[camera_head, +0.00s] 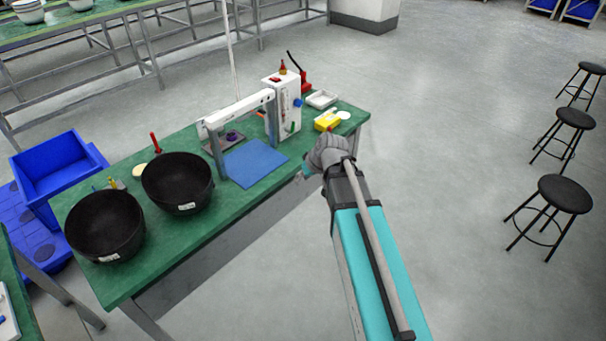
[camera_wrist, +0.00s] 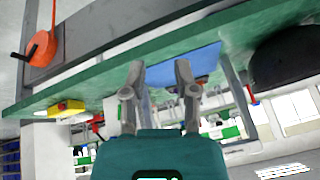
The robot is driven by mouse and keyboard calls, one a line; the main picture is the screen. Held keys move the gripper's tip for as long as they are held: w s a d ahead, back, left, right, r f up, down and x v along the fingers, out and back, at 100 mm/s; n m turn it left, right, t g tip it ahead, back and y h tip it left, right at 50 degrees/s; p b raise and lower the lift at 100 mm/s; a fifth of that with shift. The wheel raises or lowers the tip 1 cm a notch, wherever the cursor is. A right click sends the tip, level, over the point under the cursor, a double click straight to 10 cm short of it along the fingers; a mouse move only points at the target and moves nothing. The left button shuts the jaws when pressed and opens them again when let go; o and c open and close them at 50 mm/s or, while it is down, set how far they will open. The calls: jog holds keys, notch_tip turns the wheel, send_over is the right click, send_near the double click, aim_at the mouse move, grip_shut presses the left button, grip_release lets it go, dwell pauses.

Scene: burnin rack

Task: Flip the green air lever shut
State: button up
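The green air lever (camera_head: 291,127) is a small green piece low on the front of the white upright unit (camera_head: 272,86), at the back of the green workbench in the head view. Its exact angle is too small to tell. My gripper (camera_head: 304,175) is at the front edge of the bench, in front of and below the unit, apart from the lever. In the wrist view my gripper (camera_wrist: 160,68) has its two fingers spread with nothing between them. I cannot make out the lever in the wrist view.
A white frame (camera_head: 240,108) stands left of the unit over a blue mat (camera_head: 254,163). A yellow box (camera_head: 326,121) and a white tray (camera_head: 321,99) lie to the right. Two black bowls (camera_head: 177,182) (camera_head: 104,225) fill the bench's left.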

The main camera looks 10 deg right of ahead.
jog(key=s+d+f+m+g+h, duration=0.2)
jog(key=s+m+g+h, duration=0.1)
jog(key=s, duration=1.1)
jog(key=shift+s+f+g+h, duration=0.2)
jog(key=shift+s+g+h, duration=0.15)
jog(key=shift+g+h, duration=0.25)
